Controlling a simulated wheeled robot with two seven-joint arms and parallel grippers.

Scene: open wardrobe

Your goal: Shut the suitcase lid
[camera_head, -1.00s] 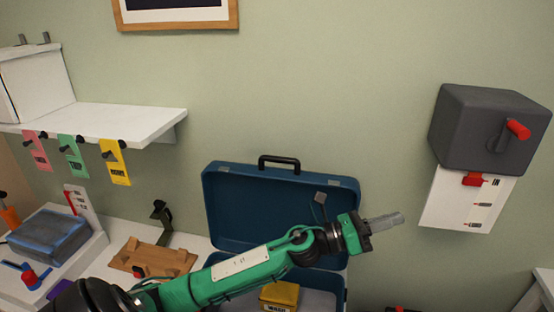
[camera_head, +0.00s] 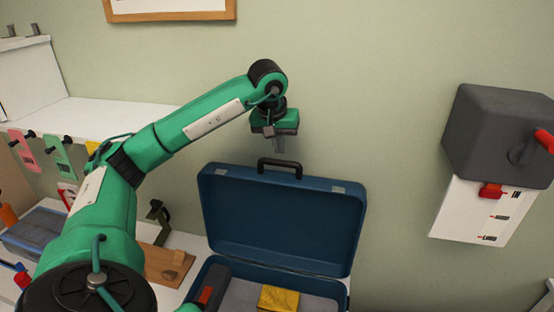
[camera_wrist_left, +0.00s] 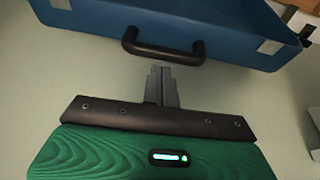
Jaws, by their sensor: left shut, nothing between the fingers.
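The blue suitcase stands open in the head view, its lid (camera_head: 280,222) upright against the green wall and its base (camera_head: 212,270) below. A black handle (camera_head: 279,168) sits on the lid's top edge. My left gripper (camera_head: 279,150) is shut and empty, pointing down just above the handle. In the left wrist view the shut fingers (camera_wrist_left: 161,72) point towards the handle (camera_wrist_left: 163,47), and the lid (camera_wrist_left: 215,22) fills the top. A small gap seems to lie between fingertips and handle. My right gripper is not in view.
A yellow item (camera_head: 279,298) lies in the suitcase base. A grey box with a red-tipped crank (camera_head: 497,135) hangs on the wall at right. A white shelf (camera_head: 110,114) with hanging tags is at left, partly behind my left arm. A wooden piece (camera_head: 165,263) lies left of the suitcase.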

